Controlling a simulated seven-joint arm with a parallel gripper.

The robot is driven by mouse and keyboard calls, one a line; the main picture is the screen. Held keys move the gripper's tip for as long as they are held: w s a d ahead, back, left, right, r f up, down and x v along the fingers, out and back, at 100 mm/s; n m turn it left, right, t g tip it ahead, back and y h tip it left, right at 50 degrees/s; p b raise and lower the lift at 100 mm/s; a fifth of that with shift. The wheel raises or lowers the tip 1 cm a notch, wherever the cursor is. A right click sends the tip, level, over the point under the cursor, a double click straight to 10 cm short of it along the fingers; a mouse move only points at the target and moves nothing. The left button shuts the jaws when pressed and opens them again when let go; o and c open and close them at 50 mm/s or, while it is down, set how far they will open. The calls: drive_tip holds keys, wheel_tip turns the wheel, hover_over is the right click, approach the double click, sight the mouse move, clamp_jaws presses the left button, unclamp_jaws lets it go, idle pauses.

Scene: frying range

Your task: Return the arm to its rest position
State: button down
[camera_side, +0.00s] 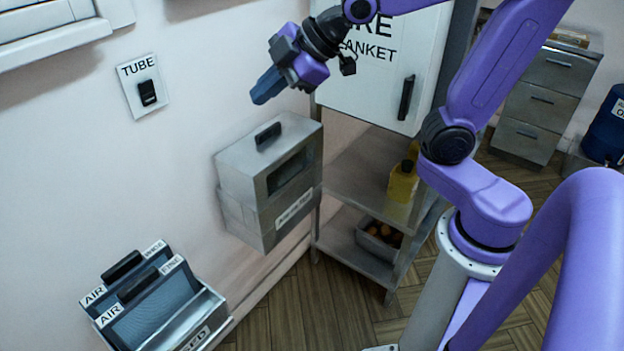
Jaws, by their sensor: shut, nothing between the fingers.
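My gripper (267,86) is at the upper middle of the side view, with its blue fingers shut and empty. It points down and to the left, in the air above the grey metal box (262,165) on the wall. My purple arm bends from the gripper across the top of the view and down to its pale column at the right. Nothing touches the fingers.
A white fire blanket cabinet (385,75) stands close behind the gripper. A shelf below holds a yellow bottle (402,182) and a bin (378,240). Air filters (150,305) stand in a holder at lower left. A TUBE switch (147,92) is on the wall.

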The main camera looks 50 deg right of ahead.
drive_tip(key=s+d+f+g+h, duration=0.1)
drive_tip(key=s+d+f+g, duration=0.1)
drive_tip(key=s+f, duration=0.2)
drive_tip(key=s+d+f+m+g+h, duration=0.1)
drive_tip(key=s+d+f+g+h, duration=0.1)
drive_tip(key=s, duration=0.9)
drive_tip(key=s+d+f+m+g+h, duration=0.1)
drive_tip(key=s+d+f+g, duration=0.1)
drive_tip(key=s+f, duration=0.4)
drive_tip(key=shift+s+g, duration=0.8)
drive_tip(key=shift+s, duration=0.05)
drive_tip(key=shift+d, duration=0.1)
